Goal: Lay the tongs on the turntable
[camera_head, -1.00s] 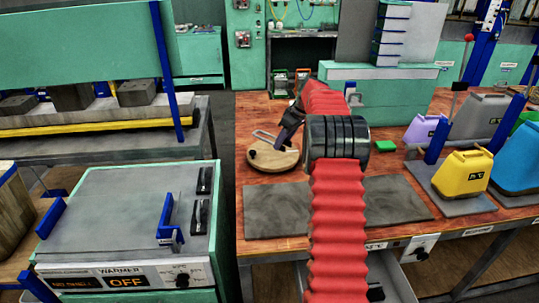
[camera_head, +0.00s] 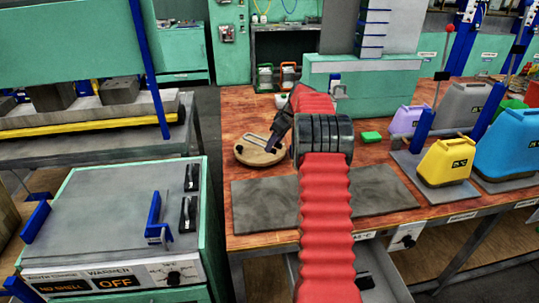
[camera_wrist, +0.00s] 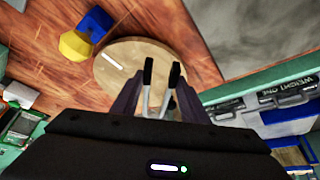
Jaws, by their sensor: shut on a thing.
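The turntable (camera_head: 262,159) is a round wooden disc on the bench, left of my arm in the head view. It also shows in the wrist view (camera_wrist: 128,80), with a white mark on it. The tongs (camera_wrist: 146,98) have grey arms and black tips. My gripper (camera_wrist: 157,100) is shut on them, and the tips point out over the disc. In the head view my dark gripper (camera_head: 280,133) is at the disc's right edge, with the tongs (camera_head: 258,137) over the disc. I cannot tell whether the tongs touch it. The held end is partly hidden by my gripper.
A grey mat (camera_head: 265,205) lies in front of the turntable. A green block (camera_head: 371,137) and yellow (camera_head: 446,162) and blue (camera_head: 505,145) containers are to the right. A warmer (camera_head: 110,225) stands at the left. A blue and yellow object (camera_wrist: 85,36) is beside the disc.

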